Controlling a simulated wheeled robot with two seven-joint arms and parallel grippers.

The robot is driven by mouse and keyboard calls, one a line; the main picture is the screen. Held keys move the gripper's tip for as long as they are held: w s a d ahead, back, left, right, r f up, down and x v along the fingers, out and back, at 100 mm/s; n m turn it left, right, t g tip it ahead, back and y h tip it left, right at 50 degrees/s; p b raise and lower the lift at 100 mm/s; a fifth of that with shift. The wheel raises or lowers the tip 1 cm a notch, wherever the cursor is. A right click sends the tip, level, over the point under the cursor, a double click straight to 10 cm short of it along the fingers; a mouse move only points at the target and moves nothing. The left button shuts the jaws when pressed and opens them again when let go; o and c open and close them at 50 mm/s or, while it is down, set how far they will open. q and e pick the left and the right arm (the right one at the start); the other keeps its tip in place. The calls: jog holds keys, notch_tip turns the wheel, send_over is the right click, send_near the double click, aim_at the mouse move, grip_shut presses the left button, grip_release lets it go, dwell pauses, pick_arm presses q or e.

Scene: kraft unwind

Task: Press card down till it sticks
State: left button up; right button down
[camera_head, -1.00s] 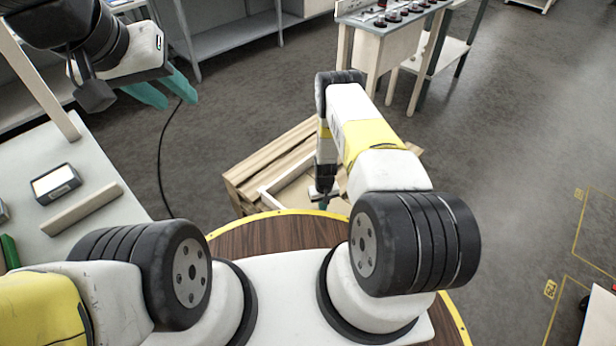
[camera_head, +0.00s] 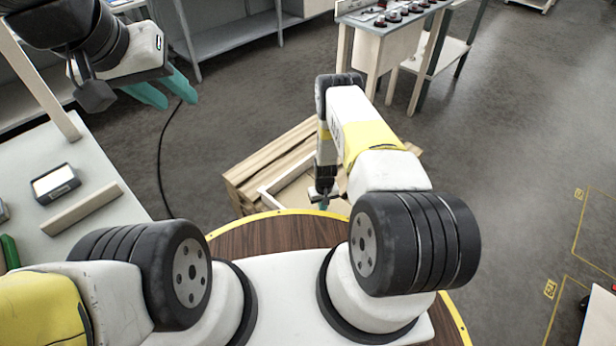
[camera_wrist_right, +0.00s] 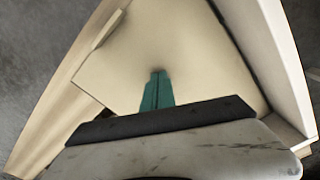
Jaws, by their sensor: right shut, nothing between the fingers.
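A flat tan card (camera_wrist_right: 190,45) lies inside a wooden frame and fills much of the right wrist view. Part of it shows in the head view (camera_head: 296,192), beyond the round table. My right gripper (camera_wrist_right: 157,73) is shut with nothing between its teal fingers. Its tips meet the card's surface in the picture, with a soft shadow around them; whether they touch firmly I cannot tell. In the head view my right gripper (camera_head: 323,204) is small and partly hidden by its arm. My left gripper (camera_head: 178,102) is open and empty at the upper left, away from the card.
A wooden pallet-like stand (camera_head: 245,180) surrounds the card, with a pale raised edge (camera_wrist_right: 285,50) on its right in the wrist view. A grey bench (camera_head: 100,165) at left holds a small device (camera_head: 55,184) and a wooden bar (camera_head: 82,208). A black cable hangs near my left gripper.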

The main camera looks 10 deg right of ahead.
dwell(0.5)
jog(key=shift+r, duration=3.45)
